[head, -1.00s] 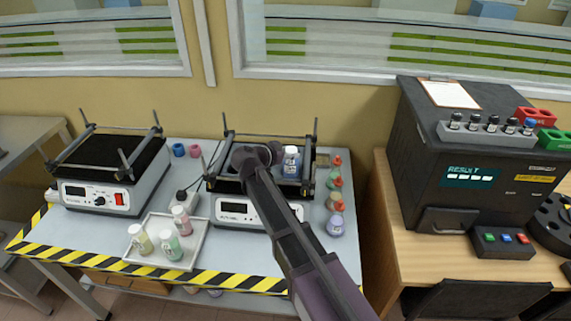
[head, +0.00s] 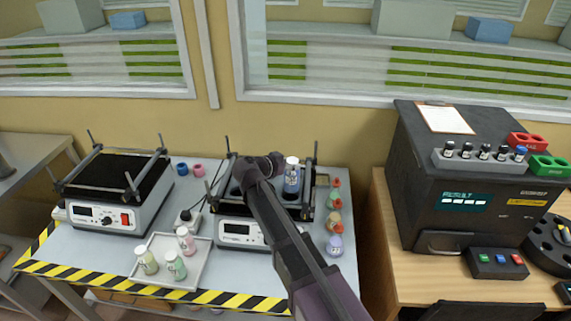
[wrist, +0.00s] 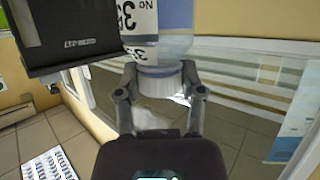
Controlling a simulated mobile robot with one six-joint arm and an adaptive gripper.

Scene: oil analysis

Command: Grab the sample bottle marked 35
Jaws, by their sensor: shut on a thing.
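The sample bottle (head: 292,182) is clear with a white cap and a printed label. In the wrist view the bottle (wrist: 158,25) appears upside down; its label shows "No" and digits that look like 35, partly cut off. My gripper (wrist: 160,78) is shut on its white cap, one finger on each side. In the head view the bottle is upright over the right part of the right shaker (head: 238,231). My arm hides part of that shaker and the fingers are hard to make out there.
A white tray (head: 205,262) with several bottles lies left of the arm. Several flasks, one purple-bodied (head: 335,245), stand right of the shaker. Corner posts rise around its platform. A second shaker (head: 105,220) is at left. The dark analyser (head: 450,225) stands on the right table.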

